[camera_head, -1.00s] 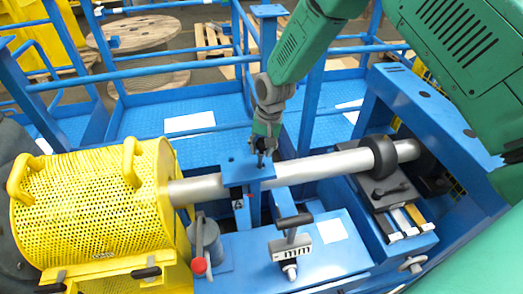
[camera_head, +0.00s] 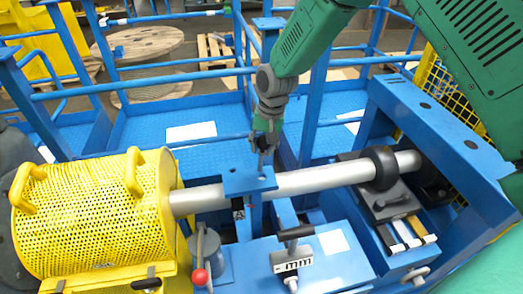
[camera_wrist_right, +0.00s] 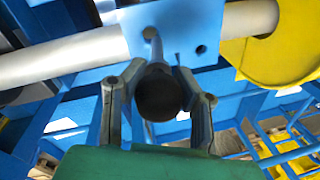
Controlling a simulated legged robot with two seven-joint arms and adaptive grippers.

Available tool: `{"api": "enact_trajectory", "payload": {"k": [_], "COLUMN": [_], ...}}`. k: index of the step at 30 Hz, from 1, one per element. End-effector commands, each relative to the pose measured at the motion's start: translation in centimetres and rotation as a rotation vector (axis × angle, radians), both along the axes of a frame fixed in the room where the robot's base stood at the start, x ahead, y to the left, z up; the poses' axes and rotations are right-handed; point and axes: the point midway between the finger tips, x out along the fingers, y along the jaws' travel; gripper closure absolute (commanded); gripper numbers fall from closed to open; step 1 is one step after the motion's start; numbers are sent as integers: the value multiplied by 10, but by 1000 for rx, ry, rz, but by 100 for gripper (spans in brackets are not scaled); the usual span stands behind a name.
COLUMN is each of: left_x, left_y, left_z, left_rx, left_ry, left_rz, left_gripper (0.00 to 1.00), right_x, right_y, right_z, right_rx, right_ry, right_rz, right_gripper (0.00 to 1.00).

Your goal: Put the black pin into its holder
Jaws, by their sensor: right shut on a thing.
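My right gripper (camera_head: 266,143) hangs over the blue bracket plate (camera_head: 240,183) that sits across the silver shaft. It is shut on the black pin, whose round dark head (camera_wrist_right: 160,95) sits between the two fingers in the right wrist view. The pin's thin grey shank (camera_head: 262,168) runs down from the gripper to the right part of the plate. In the wrist view the shank tip meets the plate (camera_wrist_right: 180,22) at or beside a hole; how deep it sits is hidden. A second, empty hole (camera_wrist_right: 201,49) is beside it. My left gripper is not in view.
The silver shaft (camera_head: 315,181) runs from the yellow perforated guard (camera_head: 90,215) to a black collar (camera_head: 381,168) at right. A black T-handle (camera_head: 295,233) and a red-knobbed lever (camera_head: 200,276) stand in front. Blue railings (camera_head: 180,70) lie behind the plate.

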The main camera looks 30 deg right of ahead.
Motion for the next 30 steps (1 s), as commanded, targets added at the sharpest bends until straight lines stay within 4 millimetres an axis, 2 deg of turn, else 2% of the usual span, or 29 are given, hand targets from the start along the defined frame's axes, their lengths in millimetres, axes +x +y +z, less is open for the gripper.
{"api": "enact_trajectory", "payload": {"k": [18, 30], "left_x": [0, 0], "left_y": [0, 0], "left_z": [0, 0], "left_rx": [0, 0], "left_ry": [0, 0], "left_rz": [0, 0], "left_gripper": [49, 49], "right_x": [0, 0], "right_y": [0, 0], "right_z": [31, 35], "right_rx": [-1, -1], "right_ry": [-2, -1], "right_rz": [0, 0], "right_gripper": [100, 100]}}
